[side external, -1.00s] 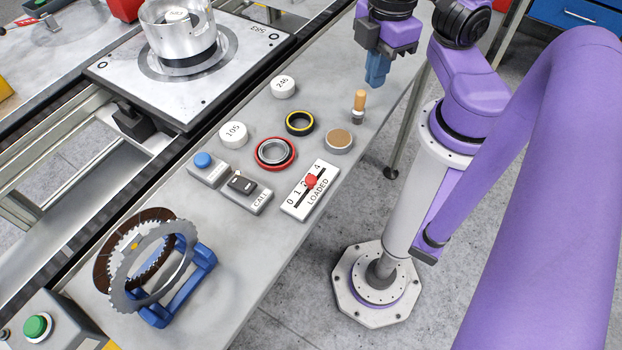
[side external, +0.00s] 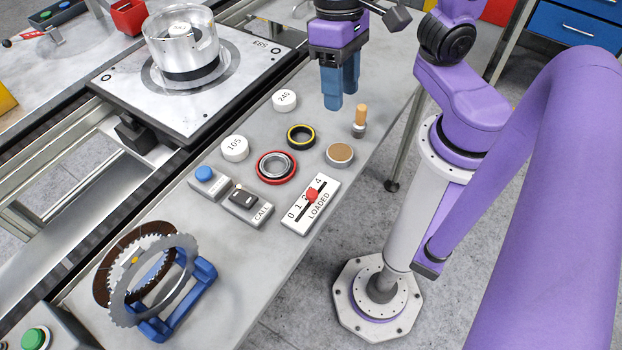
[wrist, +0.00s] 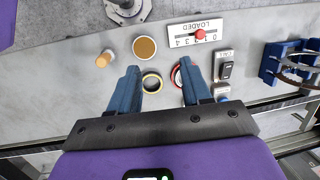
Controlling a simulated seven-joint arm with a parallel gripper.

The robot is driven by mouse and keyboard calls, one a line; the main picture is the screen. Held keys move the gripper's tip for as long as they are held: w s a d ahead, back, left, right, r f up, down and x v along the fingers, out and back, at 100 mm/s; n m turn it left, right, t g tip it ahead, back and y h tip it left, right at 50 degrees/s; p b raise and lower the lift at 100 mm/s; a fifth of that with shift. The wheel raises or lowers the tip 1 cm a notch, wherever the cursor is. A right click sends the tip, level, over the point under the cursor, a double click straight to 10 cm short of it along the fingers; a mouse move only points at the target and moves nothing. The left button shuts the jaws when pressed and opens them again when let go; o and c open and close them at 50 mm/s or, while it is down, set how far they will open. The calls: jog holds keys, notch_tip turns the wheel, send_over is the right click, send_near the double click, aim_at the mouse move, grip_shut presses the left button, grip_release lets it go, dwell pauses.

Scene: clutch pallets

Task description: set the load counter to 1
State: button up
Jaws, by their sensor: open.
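The load counter (side external: 301,222) is a white plate marked LOADED with a row of digits from 0 to 4 and a dark slot. Its red knob (side external: 311,194) stands in the slot near the middle, around 2 or 3; the exact mark is hard to read. The counter also shows upside down at the top of the wrist view (wrist: 183,28), with the knob (wrist: 200,34) there. My gripper (side external: 342,93) is open and empty, pointing down above the bench beyond the counter. In the wrist view its fingers (wrist: 159,68) are apart, with the counter ahead of them.
A wooden-handled tool (side external: 360,118), a brown-topped disc (side external: 340,154), a yellow-edged ring (side external: 301,130) and a red ring (side external: 263,174) stand near the counter. A CALL switch (side external: 244,201) and blue button (side external: 204,173) lie left. White weights (side external: 235,149) stand behind. The bench edge is close.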

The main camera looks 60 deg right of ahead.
jog(key=w+a+r+m+g+y, duration=0.15)
jog(key=w+a+m, duration=0.3)
jog(key=m, duration=0.45)
send_near(311, 192)
jog(key=shift+m, duration=0.3)
jog(key=x, duration=0.8)
jog(key=shift+s, duration=0.1)
grip_shut()
